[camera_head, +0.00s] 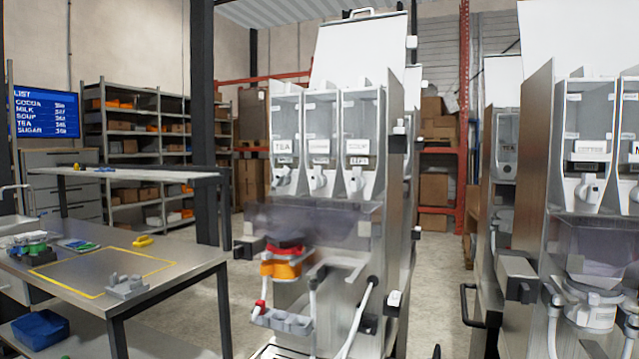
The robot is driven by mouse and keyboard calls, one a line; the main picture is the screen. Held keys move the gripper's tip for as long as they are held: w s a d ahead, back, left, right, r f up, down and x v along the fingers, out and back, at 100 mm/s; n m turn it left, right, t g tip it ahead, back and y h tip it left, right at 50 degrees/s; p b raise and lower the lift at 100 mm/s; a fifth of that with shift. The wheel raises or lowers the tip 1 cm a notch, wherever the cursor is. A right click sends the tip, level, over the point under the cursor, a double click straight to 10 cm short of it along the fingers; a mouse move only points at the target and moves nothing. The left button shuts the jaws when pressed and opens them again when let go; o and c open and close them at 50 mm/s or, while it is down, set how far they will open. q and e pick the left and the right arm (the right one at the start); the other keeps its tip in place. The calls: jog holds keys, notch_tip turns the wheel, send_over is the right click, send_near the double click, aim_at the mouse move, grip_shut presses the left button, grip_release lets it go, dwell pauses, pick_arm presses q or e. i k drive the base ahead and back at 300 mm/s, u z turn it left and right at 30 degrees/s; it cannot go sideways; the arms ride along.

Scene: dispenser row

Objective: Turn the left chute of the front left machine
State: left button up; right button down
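The front left machine (392,200) stands in the middle of the head view, with three clear canisters in a row. Its left chute (281,176) is a white spout under the canister labelled TEA. The middle chute (318,178) and the right chute (356,180), under the SOUP label, sit beside it at about the same height. Nothing touches or covers the left chute. Neither of my grippers shows in this view.
Below the chutes are a smoky translucent guard (345,222), red and orange parts (281,267) and a grey holder (283,320). A steel table (190,262) with a blue bin (40,328) below stands left. Another machine (530,170) stands right. Floor shows between the machines.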

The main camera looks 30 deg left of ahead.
aim_at(282, 178)
jog(key=z, duration=0.7)
jog(key=i, duration=0.7)
jog(key=u, duration=1.2)
